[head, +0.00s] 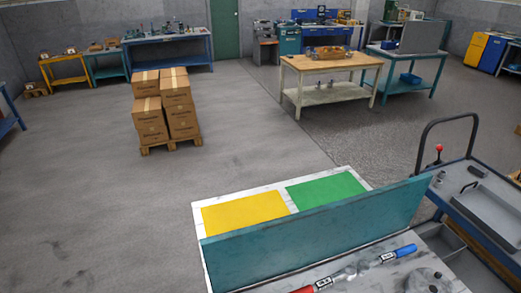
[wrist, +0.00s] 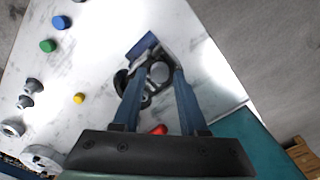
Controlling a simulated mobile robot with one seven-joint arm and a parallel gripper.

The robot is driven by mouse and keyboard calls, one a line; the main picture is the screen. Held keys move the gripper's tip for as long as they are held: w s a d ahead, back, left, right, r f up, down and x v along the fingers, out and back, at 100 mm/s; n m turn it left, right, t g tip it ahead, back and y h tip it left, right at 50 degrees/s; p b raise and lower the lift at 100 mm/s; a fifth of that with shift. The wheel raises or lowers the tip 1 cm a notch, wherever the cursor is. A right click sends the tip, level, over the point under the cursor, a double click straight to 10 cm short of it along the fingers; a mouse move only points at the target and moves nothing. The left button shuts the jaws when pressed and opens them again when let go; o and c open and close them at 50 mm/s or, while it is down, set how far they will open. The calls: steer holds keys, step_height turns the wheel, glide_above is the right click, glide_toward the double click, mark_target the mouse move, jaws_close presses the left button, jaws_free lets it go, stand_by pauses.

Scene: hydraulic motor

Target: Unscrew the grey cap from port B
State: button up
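In the wrist view, my gripper (wrist: 158,76) has its two blue fingers spread apart. A dark assembly (wrist: 148,98) with a round grey face (wrist: 158,72) shows between and beyond the fingertips; I take it for the motor. I cannot tell whether the grey face is the port B cap, or whether the fingers touch it. A blue block-like part (wrist: 142,46) sticks up at its upper left. A red part (wrist: 159,130) shows between the fingers, nearer to the palm. No port lettering is readable. My gripper is not visible in the head view.
Loose blue (wrist: 61,22), green (wrist: 48,46) and yellow (wrist: 78,98) caps and grey round parts (wrist: 33,86) lie on the left of the light bench top. In the head view, a teal panel (head: 315,235) stands along the bench, with yellow (head: 243,212) and green (head: 326,189) mats beyond.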

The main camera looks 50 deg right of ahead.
stand_by(0.3)
steer(key=m+p, duration=0.1)
steer(key=m, duration=0.4)
steer(key=m+p, duration=0.1)
steer(key=m, duration=0.4)
stand_by(0.4)
jaws_close()
steer(key=n+p, duration=0.1)
steer(key=n, duration=0.4)
steer(key=shift+n, duration=0.3)
